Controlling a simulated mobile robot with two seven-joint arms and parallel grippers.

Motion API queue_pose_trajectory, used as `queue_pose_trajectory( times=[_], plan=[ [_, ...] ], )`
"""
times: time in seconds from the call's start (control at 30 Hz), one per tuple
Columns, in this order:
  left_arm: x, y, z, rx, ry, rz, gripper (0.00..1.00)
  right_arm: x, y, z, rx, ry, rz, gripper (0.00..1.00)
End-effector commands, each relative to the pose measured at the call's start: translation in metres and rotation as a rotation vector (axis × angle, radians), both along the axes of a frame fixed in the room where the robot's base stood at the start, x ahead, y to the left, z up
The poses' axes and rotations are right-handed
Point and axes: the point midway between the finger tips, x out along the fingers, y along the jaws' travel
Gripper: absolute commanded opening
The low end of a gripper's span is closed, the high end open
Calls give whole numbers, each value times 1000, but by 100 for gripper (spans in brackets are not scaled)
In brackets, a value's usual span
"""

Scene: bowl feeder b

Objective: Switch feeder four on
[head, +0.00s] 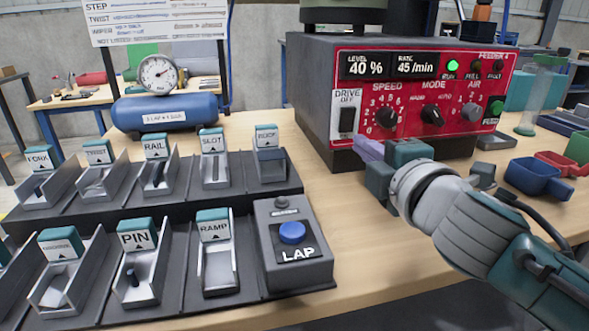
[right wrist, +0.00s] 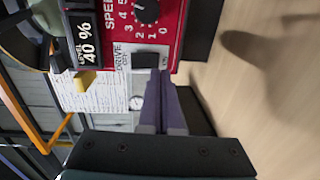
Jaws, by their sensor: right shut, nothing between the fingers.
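The feeder four control box (head: 310,75) stands at the back right with a red panel marked FEEDER 4. Its black drive rocker switch (head: 347,120) sits on a white plate marked DRIVE OFF. The displays read 40 % and 45 /min, and a green lamp (head: 452,65) above RUN is bright. My right gripper (head: 363,148) is shut and empty, its purple fingers just below and right of the switch. In the right wrist view the fingertips (right wrist: 161,75) are close to the switch (right wrist: 146,61); I cannot tell whether they touch. My left gripper is not in view.
A black rack with labelled bins (head: 215,180) and a LAP button box (head: 293,240) stand at left and centre. A blue tank with a gauge (head: 165,112) is behind. Blue (head: 540,177) and red trays lie at right. Bare tabletop lies in front of the box.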

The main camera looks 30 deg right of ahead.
Motion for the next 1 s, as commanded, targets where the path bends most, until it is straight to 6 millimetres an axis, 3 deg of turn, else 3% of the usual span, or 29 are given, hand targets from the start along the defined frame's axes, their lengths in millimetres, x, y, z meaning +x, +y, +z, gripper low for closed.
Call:
queue_pose_trajectory(
  times=[0.2, 0.4, 0.6, 1.0],
  plan=[
    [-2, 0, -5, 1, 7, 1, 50, -53, 13, -9, 3, 4, -1, 0],
    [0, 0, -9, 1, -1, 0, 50, -85, 21, -14, 3, 2, 0, 0],
    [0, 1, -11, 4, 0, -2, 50, -96, 23, -13, 0, 2, 0, 0],
    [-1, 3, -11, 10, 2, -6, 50, -96, 23, -13, 0, 1, 1, 0]
  ],
)
